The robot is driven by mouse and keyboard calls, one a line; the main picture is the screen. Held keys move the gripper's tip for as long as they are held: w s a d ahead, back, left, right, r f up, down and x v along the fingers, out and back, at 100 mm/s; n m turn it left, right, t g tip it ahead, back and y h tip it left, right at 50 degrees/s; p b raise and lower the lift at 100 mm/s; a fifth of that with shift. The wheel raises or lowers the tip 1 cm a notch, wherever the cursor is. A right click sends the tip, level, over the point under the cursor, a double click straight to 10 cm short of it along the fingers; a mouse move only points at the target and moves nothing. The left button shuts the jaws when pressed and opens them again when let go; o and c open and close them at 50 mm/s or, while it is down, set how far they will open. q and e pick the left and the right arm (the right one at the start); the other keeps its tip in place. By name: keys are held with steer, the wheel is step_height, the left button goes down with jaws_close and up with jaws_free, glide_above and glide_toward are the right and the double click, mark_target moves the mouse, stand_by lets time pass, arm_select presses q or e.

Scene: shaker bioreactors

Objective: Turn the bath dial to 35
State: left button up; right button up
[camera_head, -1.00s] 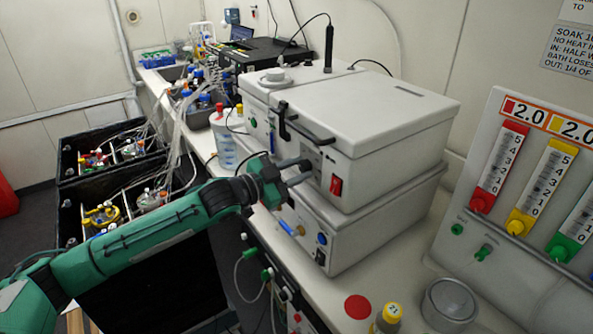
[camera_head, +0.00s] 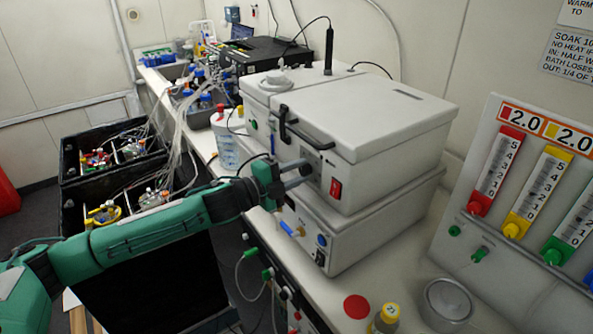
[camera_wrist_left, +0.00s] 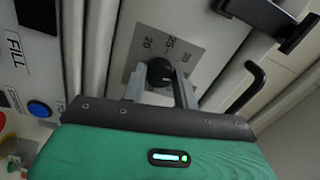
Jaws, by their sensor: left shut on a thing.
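The bath is the white box with a lid (camera_head: 370,120) on the bench, with a red rocker switch (camera_head: 336,188) on its front. The bath dial (camera_wrist_left: 160,72) is a dark round knob on a grey scale plate (camera_wrist_left: 180,48) in the left wrist view; the marks 20, 25 and 30 are readable. My left gripper (camera_wrist_left: 162,88) has a finger on each side of the dial and is shut on it. In the head view this gripper (camera_head: 300,173) is at the bath's front panel and largely hides the dial. The dial's pointer is not clear.
A black lid handle (camera_head: 300,130) sticks out above the gripper. A second white unit (camera_head: 345,235) with a blue button lies below the bath. A yellow-capped bottle (camera_head: 388,318) and a round metal dish (camera_head: 447,300) stand on the bench at the front right.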

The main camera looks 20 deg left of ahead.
arm_select(q)
steer(key=shift+m, duration=1)
steer(key=shift+f, duration=0.1)
steer(key=o, duration=1)
steer(key=shift+c, duration=0.2)
steer(key=shift+s+a, duration=0.35)
steer(key=shift+s, duration=0.05)
steer(key=b+v, duration=0.6)
steer(key=v, duration=0.6)
steer(key=shift+s+a+b, duration=0.2)
steer(key=shift+s+b, duration=0.1)
